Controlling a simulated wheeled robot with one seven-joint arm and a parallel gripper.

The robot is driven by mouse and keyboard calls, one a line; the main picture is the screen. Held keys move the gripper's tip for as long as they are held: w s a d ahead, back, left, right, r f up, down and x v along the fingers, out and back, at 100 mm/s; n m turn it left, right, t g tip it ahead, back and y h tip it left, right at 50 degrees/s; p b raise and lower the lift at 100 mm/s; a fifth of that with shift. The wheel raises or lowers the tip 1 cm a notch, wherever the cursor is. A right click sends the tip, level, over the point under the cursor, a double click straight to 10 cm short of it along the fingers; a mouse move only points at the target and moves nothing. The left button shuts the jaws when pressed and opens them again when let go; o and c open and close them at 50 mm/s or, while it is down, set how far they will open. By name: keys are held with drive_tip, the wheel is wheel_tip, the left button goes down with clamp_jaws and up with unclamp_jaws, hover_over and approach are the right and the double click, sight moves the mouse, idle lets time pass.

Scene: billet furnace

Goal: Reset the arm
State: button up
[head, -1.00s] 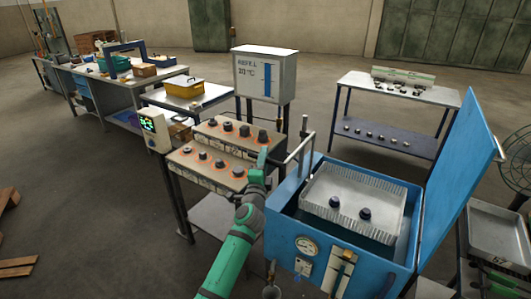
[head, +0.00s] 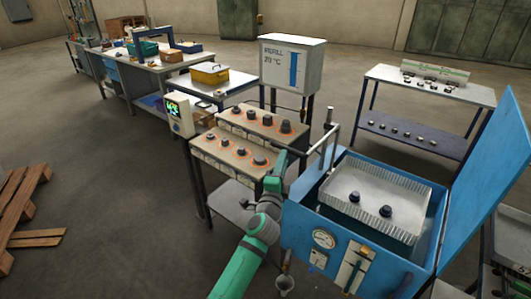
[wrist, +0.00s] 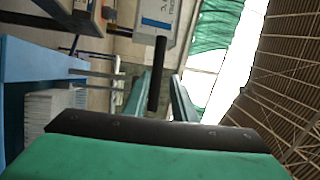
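My green arm rises from the bottom of the head view. My gripper (head: 281,162) is raised at the right end of the two stepped shelves (head: 243,167), left of the blue furnace box. In the wrist view my gripper's two green fingers (wrist: 160,102) stand apart. A dark upright bar (wrist: 157,72) shows in the gap between them, and I cannot tell how far beyond it is. I see nothing clamped between the fingers.
The blue box (head: 300,225) has its lid (head: 490,175) raised and holds a ribbed grey tray (head: 380,180) with two dark pieces. A metal post with a bar (head: 325,150) stands close right of my gripper. Dark pieces sit on the shelves.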

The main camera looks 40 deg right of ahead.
drive_tip(key=s+a+f+n+t+y, duration=0.2)
drive_tip(key=s+a+f+n+y, duration=0.2)
drive_tip(key=s+a+f+n, duration=0.45)
drive_tip(key=s+a+f+n+t+y, duration=0.25)
drive_tip(key=s+a+n+y, duration=0.2)
drive_tip(key=a+n, duration=0.55)
drive_tip(key=s+a+f+n+t+y, duration=0.2)
drive_tip(key=s+a+f+n+y, duration=0.35)
drive_tip(key=a, duration=0.75)
drive_tip(key=s+a+f+n+g+y, duration=0.1)
drive_tip(key=s+a+n, duration=0.1)
drive_tip(key=s+a, duration=0.7)
drive_tip(key=s+a+f+n+g+y, duration=0.1)
drive_tip(key=s+a+f+g, duration=0.1)
drive_tip(key=s+a, duration=0.7)
drive_tip(key=s, duration=0.5)
drive_tip(key=shift+a+f+n, duration=0.2)
drive_tip(key=shift+a+n, duration=0.15)
drive_tip(key=shift+n, duration=0.05)
drive_tip(key=shift+w, duration=0.1)
